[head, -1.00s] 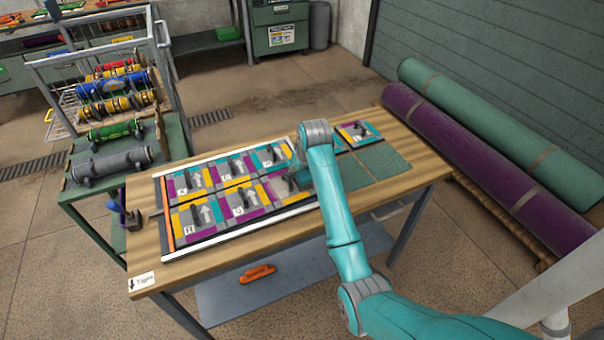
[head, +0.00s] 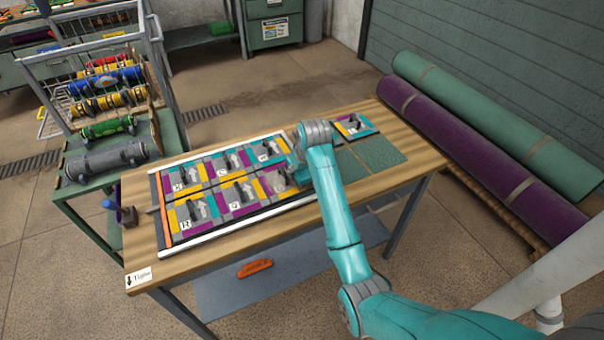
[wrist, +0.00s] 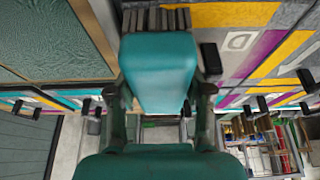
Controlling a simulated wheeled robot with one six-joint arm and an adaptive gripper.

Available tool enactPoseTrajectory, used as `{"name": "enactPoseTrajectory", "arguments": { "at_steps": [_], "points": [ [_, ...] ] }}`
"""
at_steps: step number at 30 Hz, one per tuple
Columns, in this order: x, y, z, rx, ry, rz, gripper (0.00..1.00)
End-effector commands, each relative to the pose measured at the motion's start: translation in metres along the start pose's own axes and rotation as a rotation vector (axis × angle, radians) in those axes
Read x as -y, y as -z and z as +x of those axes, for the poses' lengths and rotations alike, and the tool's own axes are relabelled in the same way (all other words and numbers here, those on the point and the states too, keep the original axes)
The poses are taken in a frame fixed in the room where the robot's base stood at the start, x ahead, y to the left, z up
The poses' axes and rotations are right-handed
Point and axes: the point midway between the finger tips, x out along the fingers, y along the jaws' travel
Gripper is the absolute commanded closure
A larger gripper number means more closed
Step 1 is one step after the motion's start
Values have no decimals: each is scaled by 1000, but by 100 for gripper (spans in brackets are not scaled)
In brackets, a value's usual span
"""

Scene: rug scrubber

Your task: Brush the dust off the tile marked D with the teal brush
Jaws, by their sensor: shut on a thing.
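The teal brush (wrist: 158,70) fills the middle of the wrist view, its dark bristles (wrist: 155,19) at its far end. My gripper (wrist: 165,100) is shut on it, one dark finger on each side. The tile marked D (wrist: 236,41) lies to the right of the brush in the wrist view, with grey, yellow and purple pieces. In the head view my gripper (head: 297,172) is low over the right end of the tile panel, largely hidden behind my arm. A pale grey patch shows on the tile beside it. I cannot tell whether the bristles touch the tile.
Other lettered tiles, such as H (head: 190,213), fill the white-edged panel (head: 210,243) on the wooden table (head: 215,262). Dark green squares (head: 378,150) and another tile (head: 352,126) lie to the right. A roller cart (head: 108,160) stands left; rolled rugs (head: 470,140) lie right.

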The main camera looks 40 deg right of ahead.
Motion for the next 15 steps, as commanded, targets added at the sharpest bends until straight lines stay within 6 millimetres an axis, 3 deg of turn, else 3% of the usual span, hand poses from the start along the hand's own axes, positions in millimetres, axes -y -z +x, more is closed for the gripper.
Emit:
{"name": "enactPoseTrajectory", "arguments": {
  "at_steps": [7,15],
  "points": [
    [1,20,8,1,2,0,91],
    [1,16,6,0,1,0,91]
  ]
}}
